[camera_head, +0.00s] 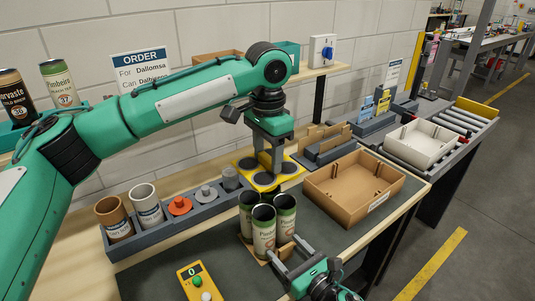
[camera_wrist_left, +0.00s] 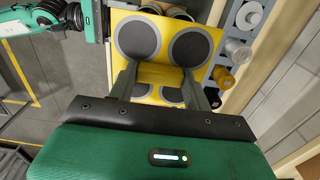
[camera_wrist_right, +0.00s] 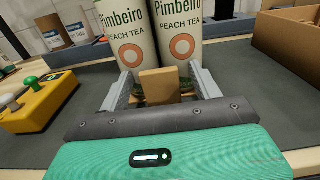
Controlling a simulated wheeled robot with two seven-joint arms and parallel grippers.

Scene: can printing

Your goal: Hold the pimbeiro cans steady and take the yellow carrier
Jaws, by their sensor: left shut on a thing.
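The yellow carrier (camera_head: 243,163), with dark round discs on it, is held in my left gripper (camera_head: 270,165). In the left wrist view the jaws sit on either side of the carrier's yellow middle part (camera_wrist_left: 160,75). Several green and cream Pimbeiro cans (camera_head: 263,230) stand upright in a cluster below and in front of the carrier; two show large in the right wrist view (camera_wrist_right: 176,35). My right gripper (camera_head: 290,255) is low beside the cans, its open fingers around a brown tab (camera_wrist_right: 160,86) with gaps at the sides. Where the fingertips meet the cans is unclear.
A brown box (camera_head: 345,210) stands right of the cans, and a white tray (camera_head: 420,148) beyond it. A grey rack (camera_head: 180,215) with cups and round pieces lies left. A yellow button box (camera_head: 195,282) is at the front. The dark mat has free room between.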

